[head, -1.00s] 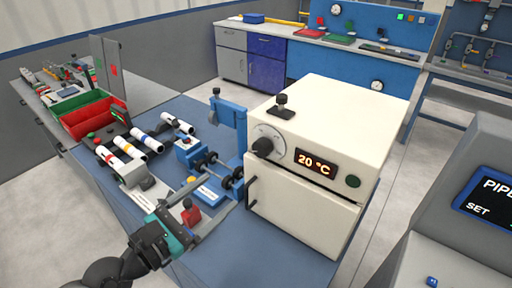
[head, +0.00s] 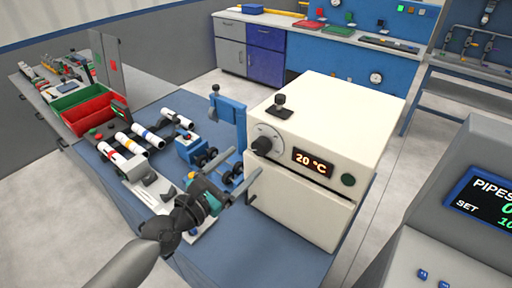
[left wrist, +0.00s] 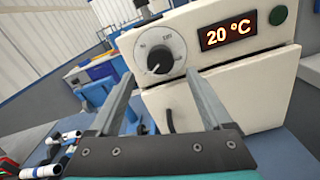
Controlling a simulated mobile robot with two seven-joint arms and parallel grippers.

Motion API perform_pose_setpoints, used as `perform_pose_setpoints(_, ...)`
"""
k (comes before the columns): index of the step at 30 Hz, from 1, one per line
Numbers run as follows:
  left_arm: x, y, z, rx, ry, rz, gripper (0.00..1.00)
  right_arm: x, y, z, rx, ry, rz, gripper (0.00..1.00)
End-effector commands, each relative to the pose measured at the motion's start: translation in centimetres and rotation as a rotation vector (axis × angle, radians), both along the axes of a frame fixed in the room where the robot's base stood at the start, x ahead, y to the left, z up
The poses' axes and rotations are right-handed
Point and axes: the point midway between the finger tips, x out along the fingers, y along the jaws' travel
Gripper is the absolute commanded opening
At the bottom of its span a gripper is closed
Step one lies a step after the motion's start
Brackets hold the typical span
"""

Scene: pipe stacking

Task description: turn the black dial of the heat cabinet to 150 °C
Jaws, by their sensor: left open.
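The cream heat cabinet (head: 345,115) stands on the blue bench. Its black dial (head: 262,146) sits on a pale round scale at the left of the front face. The dial also shows in the left wrist view (left wrist: 159,60), ahead of and between my finger tips. The display (head: 313,163) reads 20 °C. My left gripper (head: 240,164) is open and empty, in front of and slightly below the dial, apart from it. In the left wrist view its two fingers (left wrist: 158,80) point toward the cabinet front. My right gripper is not in view.
A door handle (head: 252,186) sticks out below the dial. A green button (head: 348,180) is right of the display. A blue fixture (head: 228,122) stands close left of the cabinet. White pipes (head: 130,143) and a red bin (head: 92,120) lie farther left.

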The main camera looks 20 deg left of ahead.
Motion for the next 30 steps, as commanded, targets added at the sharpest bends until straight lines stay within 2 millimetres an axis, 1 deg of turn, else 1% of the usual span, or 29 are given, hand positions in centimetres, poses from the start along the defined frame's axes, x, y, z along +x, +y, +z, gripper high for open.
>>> perform_pose_setpoints(1, 0.8, -0.3, 0.2, -0.003, -0.002, 0.000, 0.83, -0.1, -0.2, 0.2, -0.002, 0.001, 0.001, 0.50)
perform_pose_setpoints(6, 3.0, -1.1, 0.1, -0.003, -0.001, 0.000, 0.83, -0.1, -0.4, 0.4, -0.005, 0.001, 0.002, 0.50)
perform_pose_setpoints(12, 4.9, -1.8, 0.0, -0.002, 0.000, -0.001, 0.83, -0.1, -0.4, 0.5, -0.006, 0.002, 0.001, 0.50)
perform_pose_setpoints(18, 5.7, -2.1, 0.0, 0.001, 0.001, -0.002, 0.83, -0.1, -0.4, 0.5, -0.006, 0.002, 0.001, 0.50)
perform_pose_setpoints(26, 5.7, -2.1, 0.0, 0.001, 0.001, -0.002, 0.83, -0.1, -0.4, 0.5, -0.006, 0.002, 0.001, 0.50)
perform_pose_setpoints(30, 5.7, -2.1, 0.0, 0.000, 0.001, -0.001, 0.68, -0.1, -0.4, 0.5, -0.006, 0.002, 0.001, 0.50)
